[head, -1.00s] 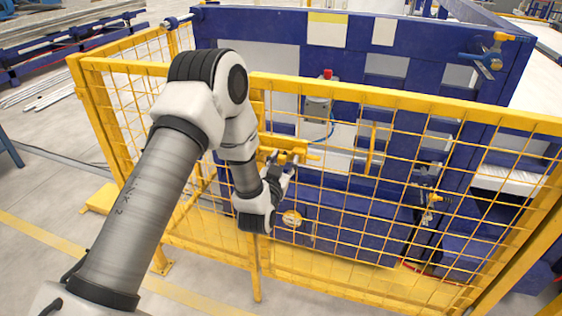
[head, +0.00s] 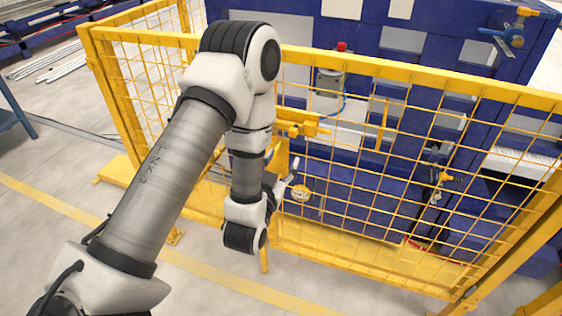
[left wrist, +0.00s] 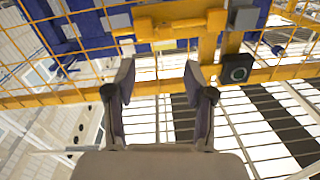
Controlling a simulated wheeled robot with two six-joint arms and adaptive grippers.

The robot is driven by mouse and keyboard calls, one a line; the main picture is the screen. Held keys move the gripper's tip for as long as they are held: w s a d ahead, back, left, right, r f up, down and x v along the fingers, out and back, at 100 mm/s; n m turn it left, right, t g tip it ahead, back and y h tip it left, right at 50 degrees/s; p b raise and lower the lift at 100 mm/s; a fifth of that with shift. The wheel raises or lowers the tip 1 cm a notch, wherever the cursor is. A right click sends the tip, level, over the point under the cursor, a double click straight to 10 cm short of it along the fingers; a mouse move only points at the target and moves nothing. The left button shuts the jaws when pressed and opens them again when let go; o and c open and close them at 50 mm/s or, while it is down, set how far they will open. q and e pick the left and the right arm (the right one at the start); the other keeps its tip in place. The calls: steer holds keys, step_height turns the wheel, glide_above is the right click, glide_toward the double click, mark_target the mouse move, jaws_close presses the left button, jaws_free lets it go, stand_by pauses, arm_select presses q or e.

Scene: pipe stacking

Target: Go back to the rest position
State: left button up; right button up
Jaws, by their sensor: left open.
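My left arm reaches in from the left in the head view, and its gripper (head: 282,187) is in front of the yellow mesh fence (head: 400,72). The gripper is partly hidden by my wrist. In the left wrist view the two fingers (left wrist: 160,80) stand wide apart with nothing between them. The yellow latch (head: 305,128) on the fence is above the gripper and apart from it in the head view. My right gripper is not in view.
Behind the fence stands a large blue machine (head: 455,30) with a grey box with a red button (head: 330,82). A round yellowish tag (head: 301,193) is near the gripper. Open grey floor (head: 55,245) with a yellow line lies to the left.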

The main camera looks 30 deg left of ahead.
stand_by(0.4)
arm_select(q)
steer(key=s+d+f+m+g+h, duration=0.15)
steer(key=s+f+g, duration=0.3)
steer(key=f, duration=0.55)
steer(key=s+d+f+g+h, duration=0.25)
steer(key=s+f, duration=0.25)
steer(key=f, duration=0.5)
steer(key=s+d+f+g, duration=0.1)
steer(key=s+f+g, duration=0.3)
steer(key=s, duration=0.4)
steer(key=s+d+f+g, duration=0.2)
steer(key=s+f+g, duration=0.2)
steer(key=s, duration=0.5)
steer(key=g, duration=0.2)
steer(key=shift+d+n+g+h, duration=0.25)
steer(key=shift+n+g+h, duration=0.05)
steer(key=shift+n+h, duration=0.1)
steer(key=c, duration=0.3)
